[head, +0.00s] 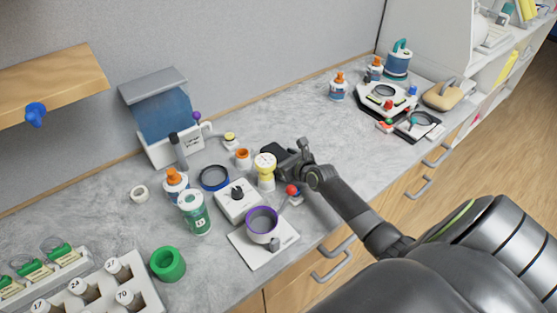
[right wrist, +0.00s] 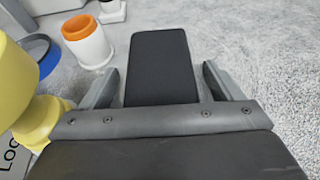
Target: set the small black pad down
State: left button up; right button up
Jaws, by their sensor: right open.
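The small black pad (right wrist: 160,64) is a flat dark rectangle in the right wrist view. It lies between and beyond the two fingers of my right gripper (right wrist: 162,84), with a gap on each side. The pad appears to rest on the grey speckled counter (right wrist: 245,50), though its near end is hidden by the gripper body. In the head view my right gripper (head: 286,158) is low over the counter, just right of a yellow and white object (head: 265,168). It is open. My left gripper is not in view.
An orange-rimmed white cup (right wrist: 87,40) stands close left of the pad. A blue ring (head: 214,178), a white box with a black knob (head: 238,202) and a purple-rimmed cup (head: 262,222) stand nearby. The counter behind and right of the gripper is clear.

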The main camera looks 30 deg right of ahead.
jog(key=shift+c, duration=0.3)
jog(key=c, duration=1.1)
jog(key=shift+r, duration=0.1)
